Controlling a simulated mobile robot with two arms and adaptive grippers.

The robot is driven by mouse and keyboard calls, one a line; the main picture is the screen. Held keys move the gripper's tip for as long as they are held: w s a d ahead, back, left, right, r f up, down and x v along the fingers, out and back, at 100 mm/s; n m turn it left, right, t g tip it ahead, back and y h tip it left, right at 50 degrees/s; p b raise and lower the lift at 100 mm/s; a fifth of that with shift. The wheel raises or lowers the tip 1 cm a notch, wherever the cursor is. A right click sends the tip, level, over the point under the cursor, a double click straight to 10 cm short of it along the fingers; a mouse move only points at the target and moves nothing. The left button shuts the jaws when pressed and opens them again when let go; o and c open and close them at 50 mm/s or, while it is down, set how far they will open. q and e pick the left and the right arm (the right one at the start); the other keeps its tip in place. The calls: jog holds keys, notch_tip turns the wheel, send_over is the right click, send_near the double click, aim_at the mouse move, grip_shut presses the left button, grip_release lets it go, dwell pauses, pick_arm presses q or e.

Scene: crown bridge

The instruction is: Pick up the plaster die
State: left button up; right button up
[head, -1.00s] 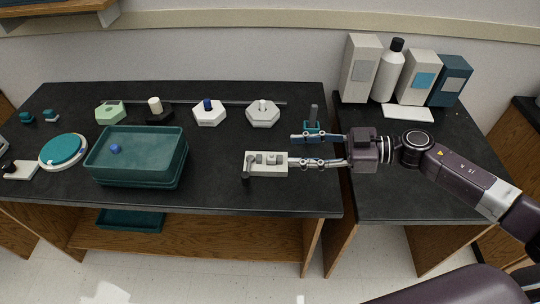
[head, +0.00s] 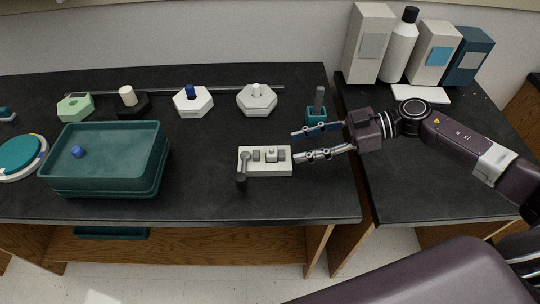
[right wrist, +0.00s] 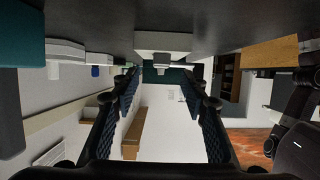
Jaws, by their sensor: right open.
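A long white block (head: 265,170) lies on the black bench and carries small grey and pale pieces in a row. The pale piece (head: 271,155) near its middle looks like the plaster die, though it is too small to be sure. My right gripper (head: 295,145) is open and empty, its fingers pointing left at the block's right end. In the right wrist view the fingers (right wrist: 165,92) stand apart. The white block (right wrist: 163,41) shows beyond them, with a small grey piece (right wrist: 161,59). My left gripper is not in view.
A teal tray (head: 105,178) stands left of the block. Hexagonal stands (head: 257,104) with pegs line the back. A teal holder (head: 316,115) with a grey upright piece stands close behind the right fingers. Boxes and a bottle (head: 399,50) stand at the back right.

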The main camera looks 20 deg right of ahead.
aim_at(275, 152)
jog(key=p+x, duration=0.1)
jog(key=x, duration=0.6)
jog(key=shift+s+r, duration=0.1)
jog(key=shift+r, duration=0.05)
jog(key=shift+c, duration=0.7)
grip_shut()
